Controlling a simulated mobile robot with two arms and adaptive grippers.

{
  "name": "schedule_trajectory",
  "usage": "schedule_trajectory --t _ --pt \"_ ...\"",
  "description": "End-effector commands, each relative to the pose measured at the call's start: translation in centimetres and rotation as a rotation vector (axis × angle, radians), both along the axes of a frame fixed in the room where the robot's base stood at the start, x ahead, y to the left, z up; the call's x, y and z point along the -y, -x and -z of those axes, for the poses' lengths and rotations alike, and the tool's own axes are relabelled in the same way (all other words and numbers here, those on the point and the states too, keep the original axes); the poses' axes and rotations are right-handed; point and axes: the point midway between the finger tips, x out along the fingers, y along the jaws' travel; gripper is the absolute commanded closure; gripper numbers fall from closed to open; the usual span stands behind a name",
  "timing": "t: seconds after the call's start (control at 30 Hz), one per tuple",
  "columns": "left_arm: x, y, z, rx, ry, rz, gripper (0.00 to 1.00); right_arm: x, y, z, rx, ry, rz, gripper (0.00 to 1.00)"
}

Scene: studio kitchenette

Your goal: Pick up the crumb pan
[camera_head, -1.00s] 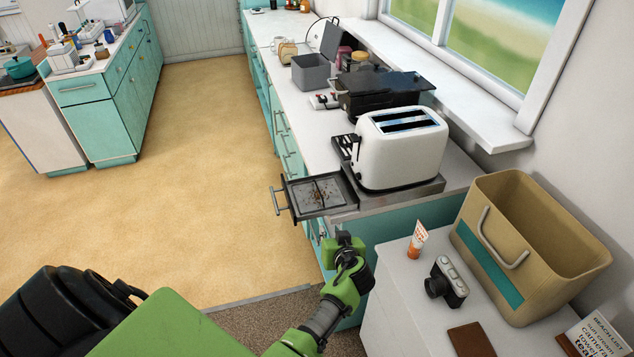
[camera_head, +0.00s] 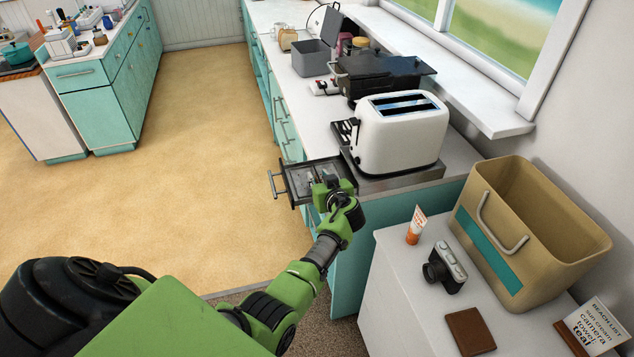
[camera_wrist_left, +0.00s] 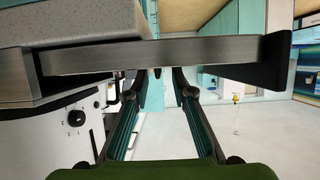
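The crumb pan (camera_head: 294,176) is a dark shallow tray with a metal bar handle at its left end. It sticks out to the left from under the white toaster (camera_head: 402,135). My left gripper (camera_head: 324,187) is at the pan's near side and covers part of its inside. In the left wrist view the two fingers (camera_wrist_left: 160,74) stand apart with a narrow gap between their tips. A steel-faced bar or edge (camera_wrist_left: 200,50) crosses close by the tips; I cannot tell which part it is, or whether they touch it. My right gripper is not in view.
The toaster stands on the white counter, with a black grill-like appliance (camera_head: 382,72) behind it. A white cabinet at the near right holds a tan bin (camera_head: 560,255), a camera (camera_head: 446,268), a tube (camera_head: 415,228) and a brown wallet (camera_head: 470,331). The floor left of the pan is clear.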

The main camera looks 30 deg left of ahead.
Motion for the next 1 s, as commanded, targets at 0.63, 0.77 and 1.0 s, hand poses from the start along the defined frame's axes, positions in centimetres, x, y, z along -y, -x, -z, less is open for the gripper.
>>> schedule_trajectory --t 0.63,0.77,1.0 --pt "-2.1 -2.0 1.2 0.0 0.0 0.001 1.0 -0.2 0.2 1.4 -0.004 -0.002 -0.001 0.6" --pt "-2.1 -2.0 1.1 0.0 0.0 0.001 1.0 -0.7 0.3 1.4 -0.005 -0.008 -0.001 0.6" --pt "-2.1 -2.0 1.1 0.0 0.0 0.001 1.0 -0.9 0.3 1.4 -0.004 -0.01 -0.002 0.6"
